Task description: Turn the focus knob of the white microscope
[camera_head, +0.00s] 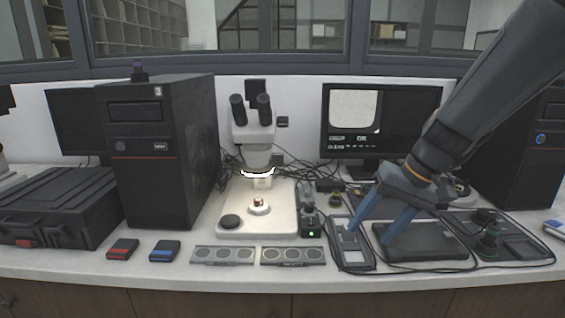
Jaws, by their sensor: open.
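The white microscope (253,132) stands upright at the back middle of the bench, with two black eyepieces and a lit ring under its head. Its white base (272,222) holds a small round stage with a reddish sample and a flat black disc at front left. Small dark parts show beside the head and column, but I cannot tell which is the focus knob. My gripper (368,236) is to the right of the microscope, pointing down with its two blue fingers spread apart and empty. It is apart from the microscope, over or near a grey handheld device (352,255) and a dark pad (430,245).
A small black unit with a green light (311,222) and cables sit between the base and my gripper. A black computer tower (155,160) stands left of the microscope. A monitor (345,135) is behind my arm. Two grey slide holders (258,247) lie in front.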

